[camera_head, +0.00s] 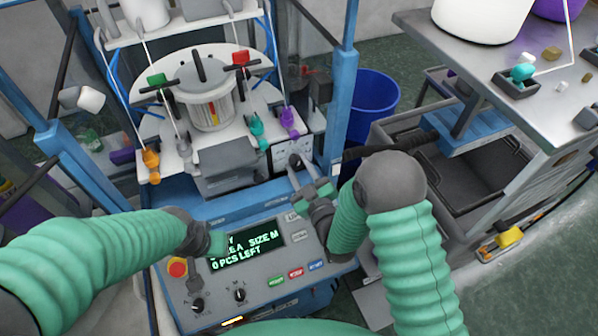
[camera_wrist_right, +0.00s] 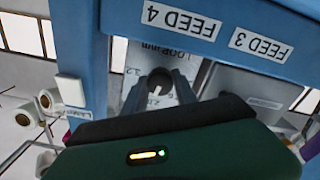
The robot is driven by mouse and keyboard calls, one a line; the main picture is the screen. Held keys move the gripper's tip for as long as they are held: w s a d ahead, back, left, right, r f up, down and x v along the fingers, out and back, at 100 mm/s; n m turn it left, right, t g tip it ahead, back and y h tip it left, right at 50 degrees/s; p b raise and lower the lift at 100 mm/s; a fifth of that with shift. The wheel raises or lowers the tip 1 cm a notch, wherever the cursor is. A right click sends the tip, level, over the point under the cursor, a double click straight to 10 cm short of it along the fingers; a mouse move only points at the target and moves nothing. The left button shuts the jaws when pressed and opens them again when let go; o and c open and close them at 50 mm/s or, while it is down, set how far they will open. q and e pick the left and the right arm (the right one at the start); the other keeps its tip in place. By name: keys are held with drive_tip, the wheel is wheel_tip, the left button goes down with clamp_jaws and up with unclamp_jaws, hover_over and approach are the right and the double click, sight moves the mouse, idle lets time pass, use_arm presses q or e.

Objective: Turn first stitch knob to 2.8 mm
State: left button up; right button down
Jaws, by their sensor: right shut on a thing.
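The first stitch knob (camera_wrist_right: 160,78) is a small dark round knob on a pale plate (camera_wrist_right: 143,68) marked "LOOP mm" in the right wrist view. My right gripper (camera_wrist_right: 161,88) is shut on it, with one finger on each side. The printed numbers are upside down and partly hidden, so I cannot read the setting. In the head view the right gripper (camera_head: 295,164) reaches up to the white dial plates (camera_head: 281,155) at the machine's lower front.
The control panel's display (camera_head: 247,247) reads partly "SIZE M" and "0 PCS LEFT". A red stop button (camera_head: 177,267) sits at its left. Blue frame posts (camera_head: 345,95) flank the knitting machine. A steel table (camera_head: 480,75) and a blue bin (camera_head: 372,95) stand to the right.

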drive_tip(key=shift+f+n+b, duration=0.2)
drive_tip(key=shift+n+b, duration=0.6)
drive_tip(key=shift+n, duration=0.3)
drive_tip(key=c, duration=1.2)
unclamp_jaws()
drive_tip(key=shift+c, duration=0.2)
drive_tip(key=shift+o, duration=1.2)
drive_tip(key=shift+w, duration=0.2)
